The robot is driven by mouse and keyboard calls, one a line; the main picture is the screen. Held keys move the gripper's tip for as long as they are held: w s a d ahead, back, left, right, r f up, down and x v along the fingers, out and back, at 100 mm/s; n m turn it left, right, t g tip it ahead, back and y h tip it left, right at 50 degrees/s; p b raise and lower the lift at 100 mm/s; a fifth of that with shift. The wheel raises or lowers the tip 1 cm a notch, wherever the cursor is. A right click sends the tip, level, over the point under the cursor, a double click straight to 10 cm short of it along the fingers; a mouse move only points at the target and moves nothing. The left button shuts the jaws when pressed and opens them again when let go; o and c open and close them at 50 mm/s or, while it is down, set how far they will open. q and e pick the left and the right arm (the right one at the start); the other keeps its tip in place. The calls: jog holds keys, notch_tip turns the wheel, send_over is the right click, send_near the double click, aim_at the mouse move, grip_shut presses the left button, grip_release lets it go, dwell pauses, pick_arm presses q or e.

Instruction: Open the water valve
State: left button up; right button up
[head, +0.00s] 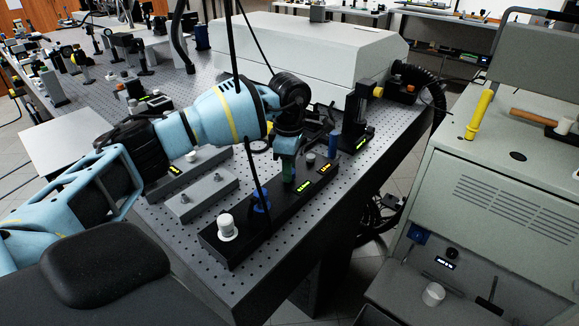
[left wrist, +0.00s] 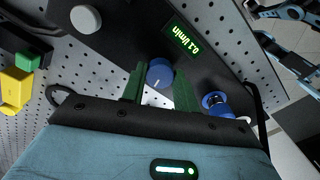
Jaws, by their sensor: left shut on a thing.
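A blue round knob (left wrist: 159,73) with a white pointer mark, which I take for the water valve, sits on a black panel (left wrist: 125,38). In the left wrist view, the green fingers of my left gripper (left wrist: 159,86) are on either side of it, shut on it. In the head view my left gripper (head: 289,166) reaches down to the panel from above, and its fingers hide the knob. A green display (left wrist: 182,38) beside the knob appears to read 0.1 l/min; it also shows in the head view (head: 303,186). My right gripper does not show.
A blue-ringed fitting (head: 261,202) and a white knob (head: 226,228) stand on the panel's near end. A grey block (head: 203,194) lies left of it. A black post (head: 356,118) stands behind. The perforated table's (head: 205,268) right edge is close.

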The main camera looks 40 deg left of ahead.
pick_arm(q)
jog(key=shift+m, duration=1.2)
jog(key=o, duration=1)
notch_tip(320, 180, up, 7)
jog(key=shift+r, duration=0.45)
jog(key=shift+f, duration=0.1)
